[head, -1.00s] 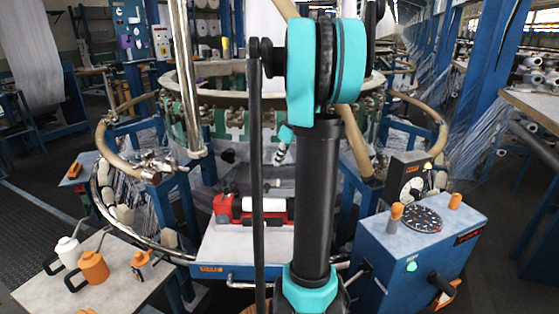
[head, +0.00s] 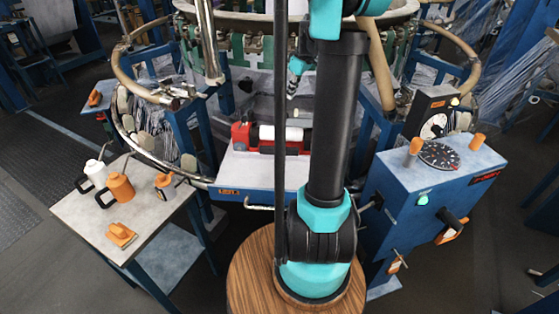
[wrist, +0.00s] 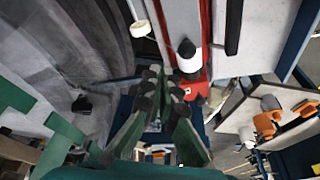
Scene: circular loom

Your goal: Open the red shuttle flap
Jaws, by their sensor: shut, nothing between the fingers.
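The red shuttle (head: 240,136) lies on a pale, blue-edged shelf (head: 236,172) at the front of the loom, with a white roll (head: 266,133) in it. My arm's upright link hides part of its right side. In the wrist view the red shuttle (wrist: 205,72) and the white roll (wrist: 188,56) show near top centre. My gripper (wrist: 160,88) is shut and empty, its dark fingertips beside the red body in that picture; contact cannot be told. In the head view my gripper (head: 291,92) is small, above and behind the shuttle. I cannot make out the flap clearly.
A side table (head: 150,215) at left holds a white can (head: 95,174), an orange can (head: 120,188) and other small items. A blue control box (head: 400,190) with a dial and orange knobs stands at right. The loom's curved rails (head: 125,70) surround the work area.

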